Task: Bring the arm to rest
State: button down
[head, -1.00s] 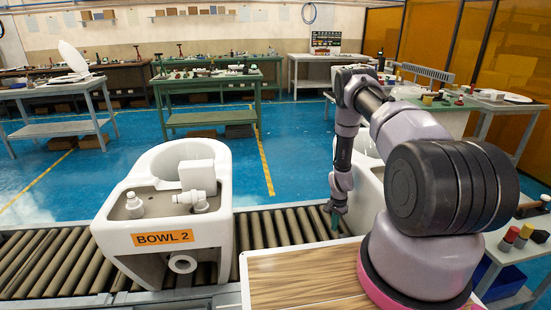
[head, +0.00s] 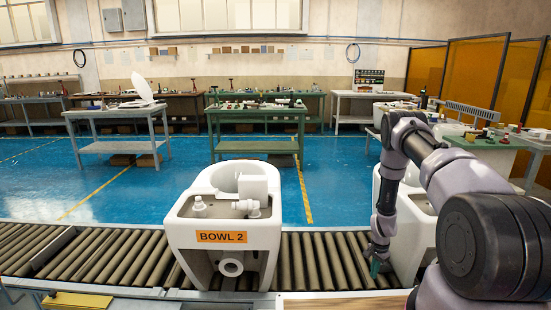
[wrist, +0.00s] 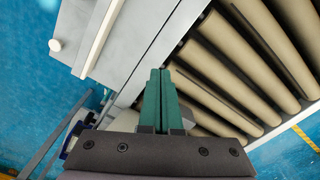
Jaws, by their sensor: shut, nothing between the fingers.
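My gripper (head: 376,267) hangs at the end of my arm at the right of the head view, pointing down at the roller conveyor (head: 130,262). In the wrist view its green fingers (wrist: 160,72) are pressed together with nothing between them. The conveyor rollers (wrist: 235,75) lie under and to the right of the fingers there. My arm is bent, with its forearm hanging down between the toilet marked BOWL 2 (head: 222,237) and a second white bowl (head: 418,232), partly hidden behind my arm.
BOWL 2 stands upright on the conveyor, left of my gripper, with white fittings on top. Bare rollers lie between it and my gripper. Behind the conveyor is open blue floor (head: 130,186), then a green workbench (head: 257,145) and a grey table (head: 112,118) with a white toilet part.

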jog(key=w+a+r+n+t+y, duration=0.1)
jog(key=w+a+r, duration=0.2)
jog(key=r, duration=1.6)
jog(key=w+a+r+n+t, duration=0.1)
jog(key=w+a+r+t, duration=0.15)
jog(key=r, duration=1.65)
jog(key=s+a+r+n+t, duration=0.1)
jog(key=s+a+r, duration=0.1)
jog(key=s+r, duration=0.5)
jog(key=s+a+r+n, duration=0.1)
jog(key=s+a+r, duration=0.15)
jog(key=r, duration=0.75)
jog(key=s+a+r+n+t, duration=0.1)
jog(key=s+a+r, duration=0.1)
jog(key=s+r, duration=0.5)
jog(key=s+a+r+n+t, duration=0.1)
jog(key=s+r, duration=0.3)
jog(key=s, duration=0.4)
jog(key=s+a+r+n+y, duration=0.1)
jog(key=s+r, duration=0.3)
jog(key=s, duration=0.5)
jog(key=shift+a+r+n+t, duration=0.15)
jog(key=shift+a+n+t, duration=0.2)
jog(key=shift+n, duration=0.05)
